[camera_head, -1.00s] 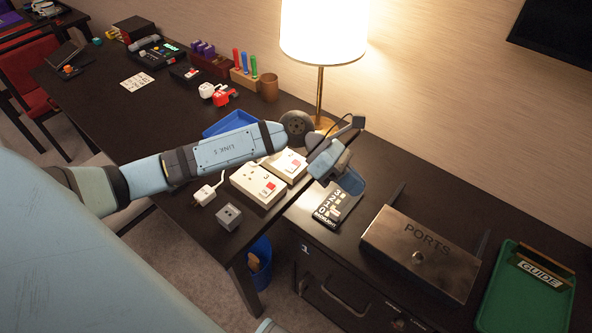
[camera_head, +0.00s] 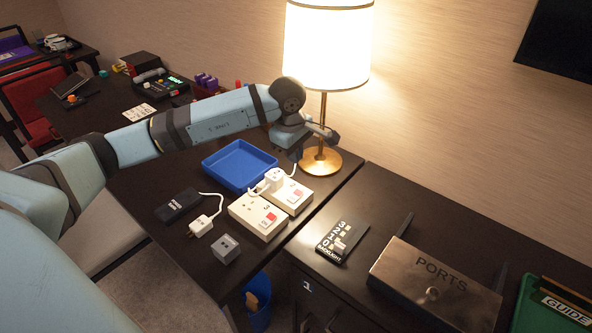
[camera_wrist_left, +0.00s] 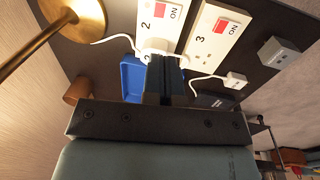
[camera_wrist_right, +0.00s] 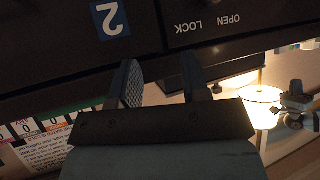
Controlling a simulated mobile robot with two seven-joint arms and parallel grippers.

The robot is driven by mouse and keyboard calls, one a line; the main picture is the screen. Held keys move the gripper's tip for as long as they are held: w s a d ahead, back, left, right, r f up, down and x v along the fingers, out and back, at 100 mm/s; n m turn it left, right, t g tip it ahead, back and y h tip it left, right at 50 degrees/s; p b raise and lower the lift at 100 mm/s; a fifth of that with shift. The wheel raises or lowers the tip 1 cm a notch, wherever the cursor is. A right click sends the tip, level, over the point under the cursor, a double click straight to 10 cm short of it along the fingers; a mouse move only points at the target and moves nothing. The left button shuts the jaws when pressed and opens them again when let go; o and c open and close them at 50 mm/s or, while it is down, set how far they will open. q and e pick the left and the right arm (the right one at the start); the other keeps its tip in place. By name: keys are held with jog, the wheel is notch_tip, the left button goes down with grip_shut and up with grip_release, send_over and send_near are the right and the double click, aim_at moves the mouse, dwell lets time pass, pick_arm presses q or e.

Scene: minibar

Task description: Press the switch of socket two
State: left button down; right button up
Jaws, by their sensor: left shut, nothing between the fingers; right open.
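Socket two (camera_head: 293,196) is a white box with a red switch, behind socket three (camera_head: 257,217). In the left wrist view, socket two's red switch (camera_wrist_left: 175,12) sits beside "ON", with a white plug (camera_wrist_left: 157,46) in its outlet. Socket three (camera_wrist_left: 212,45) is to its right there. I cannot tell the switch's position. My left gripper (camera_head: 295,155) is shut and empty, over the back of socket two; its fingertips (camera_wrist_left: 166,60) overlap the plug's near side in the left wrist view, contact unclear. My right gripper (camera_wrist_right: 162,82) is open and empty, outside the head view.
A blue tray (camera_head: 240,166) lies left of the sockets, and a lit lamp (camera_head: 322,160) stands behind. A loose plug (camera_head: 201,225) and grey cube (camera_head: 226,248) are in front. A dark panel marked "2" (camera_wrist_right: 112,18) faces my right gripper.

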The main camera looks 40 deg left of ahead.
aim_at(295, 197)
pick_arm(q)
jog(key=f, duration=0.4)
jog(key=w+f, duration=0.1)
jog(key=f, duration=0.8)
jog(key=shift+w+d+b, duration=0.1)
jog(key=shift+w+b, duration=0.2)
jog(key=shift+b, duration=0.05)
jog(key=shift+w+f, duration=0.1)
jog(key=shift+f+g, duration=0.15)
jog(key=shift+g, duration=0.15)
jog(key=shift+s, duration=0.2)
jog(key=shift+s+p, duration=0.3)
jog(key=shift+s, duration=0.35)
jog(key=shift+r, duration=0.2)
